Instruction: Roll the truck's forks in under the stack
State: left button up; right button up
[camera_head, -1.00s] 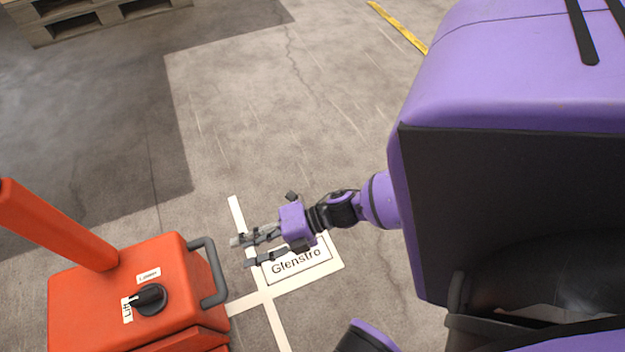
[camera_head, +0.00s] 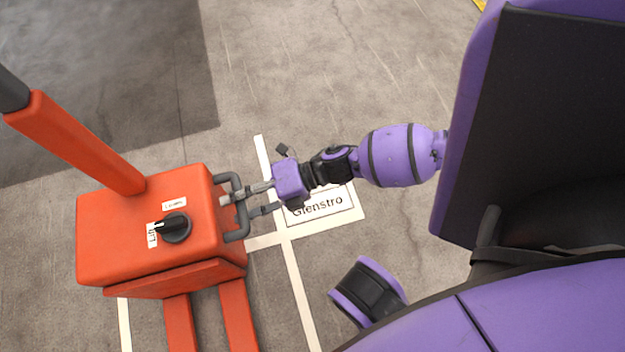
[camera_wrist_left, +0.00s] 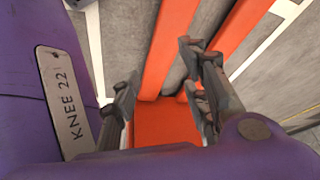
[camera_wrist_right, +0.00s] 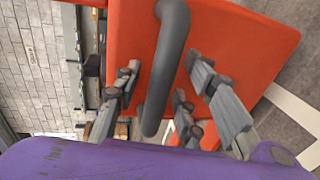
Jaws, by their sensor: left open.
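The orange truck (camera_head: 150,228) stands at the lower left in the head view, with a grey bar handle (camera_head: 233,182) on its right side. A black knob (camera_head: 176,228) sits on its top beside a "Lift" label. Its two orange forks (camera_head: 239,315) run toward the bottom edge. My right gripper (camera_head: 240,205) is at the bar; in the right wrist view the bar (camera_wrist_right: 165,75) passes between its open fingers, with gaps visible. My left gripper (camera_wrist_left: 160,75) is open and empty in its wrist view, above the orange forks (camera_wrist_left: 172,45). The stack is not in view.
White floor lines (camera_head: 290,262) and a "Glenstro" floor label (camera_head: 318,207) lie beside the truck. An orange mast (camera_head: 80,145) rises from the truck toward the upper left. The concrete floor (camera_head: 310,70) above the truck in the head view is clear.

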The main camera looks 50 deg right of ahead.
jog(key=shift+c, duration=0.3)
grip_shut()
